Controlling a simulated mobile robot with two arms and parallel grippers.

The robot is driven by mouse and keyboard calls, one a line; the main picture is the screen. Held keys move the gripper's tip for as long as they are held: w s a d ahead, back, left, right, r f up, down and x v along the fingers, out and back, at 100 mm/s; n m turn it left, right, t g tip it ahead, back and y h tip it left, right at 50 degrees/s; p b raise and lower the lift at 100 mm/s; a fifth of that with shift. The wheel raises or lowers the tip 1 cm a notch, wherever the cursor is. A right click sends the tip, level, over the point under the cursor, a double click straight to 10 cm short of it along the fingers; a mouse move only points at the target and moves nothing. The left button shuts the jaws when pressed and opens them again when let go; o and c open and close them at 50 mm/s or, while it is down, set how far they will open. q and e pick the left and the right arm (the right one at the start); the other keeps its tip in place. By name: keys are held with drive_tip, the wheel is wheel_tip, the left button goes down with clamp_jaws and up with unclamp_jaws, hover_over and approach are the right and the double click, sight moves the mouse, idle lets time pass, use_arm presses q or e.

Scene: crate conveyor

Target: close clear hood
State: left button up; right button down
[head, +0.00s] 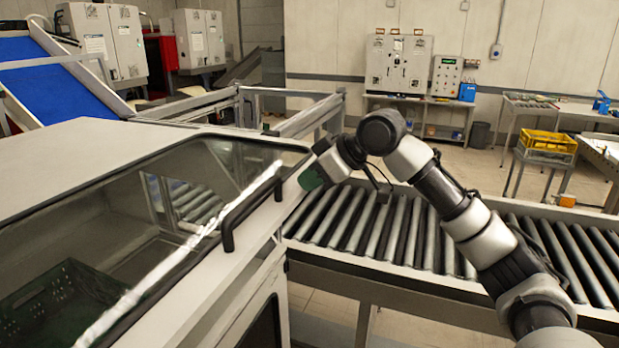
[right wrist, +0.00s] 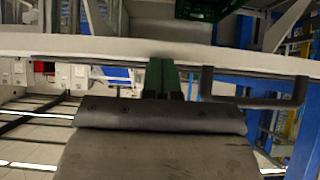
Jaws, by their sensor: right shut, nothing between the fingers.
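The clear hood (head: 115,215) fills the left of the head view, a pale frame around a see-through pane. A black bar handle (head: 250,205) runs along its right edge and also shows in the right wrist view (right wrist: 255,98). My right gripper (head: 312,178) is shut and empty at the hood's far right edge, beyond the handle. In the right wrist view its dark green fingers (right wrist: 161,78) reach the pale frame edge, left of the handle. I cannot tell whether they touch it, or whether the hood is fully down. My left gripper is out of view.
A dark green crate (head: 62,300) shows through the pane. A roller conveyor (head: 395,235) runs right from the hooded machine, under my right arm. A blue belt ramp (head: 58,80) stands at the back left. A yellow crate (head: 547,143) stands far right. Open floor lies behind the conveyor.

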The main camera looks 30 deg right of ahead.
wheel_tip(320, 180, down, 19)
drive_tip(key=w+a+t+y+b, duration=0.2)
drive_tip(key=t+b, duration=0.1)
drive_tip(key=b, duration=1.3)
drive_tip(key=w+a+f+t+y+b, duration=0.1)
drive_tip(key=w+a+f+t+b, duration=0.1)
drive_tip(key=f+b, duration=0.5)
drive_tip(key=w+a+f+t+y+b, duration=0.1)
drive_tip(key=w+a+f+b, duration=0.3)
drive_tip(key=b, duration=0.5)
wheel_tip(320, 180, down, 4)
drive_tip(key=shift+w+r+t+y, duration=0.1)
drive_tip(key=shift+w+t+y, duration=0.4)
drive_tip(key=shift+w, duration=0.6)
drive_tip(key=shift+r, duration=0.1)
